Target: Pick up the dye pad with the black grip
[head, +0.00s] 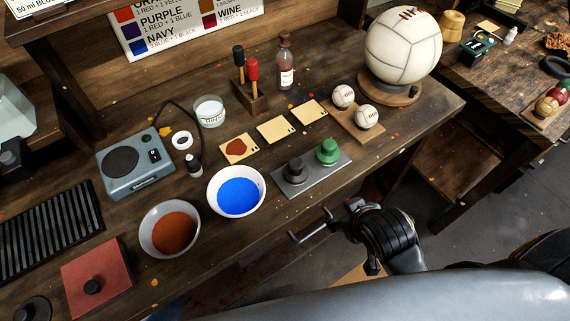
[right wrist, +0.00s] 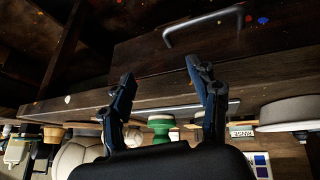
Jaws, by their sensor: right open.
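The dye pad with the black grip (head: 295,171) stands upright on a grey metal tray (head: 318,178) near the table's front edge. A similar pad with a green grip (head: 327,152) stands to its right on the same tray; it also shows upside down in the right wrist view (right wrist: 160,125). In that view the black-grip pad is mostly hidden behind a finger. My right gripper (head: 347,232) is open and empty, in front of the table edge and below the tray, apart from both pads. Its spread fingers show in the right wrist view (right wrist: 160,72). My left gripper is not in view.
A metal drawer handle (head: 312,227) projects close to my right gripper. A bowl of blue dye (head: 238,196) and a bowl of orange-brown dye (head: 170,231) stand left of the tray. Small balls (head: 366,117) and a large ball (head: 402,45) stand behind, to the right.

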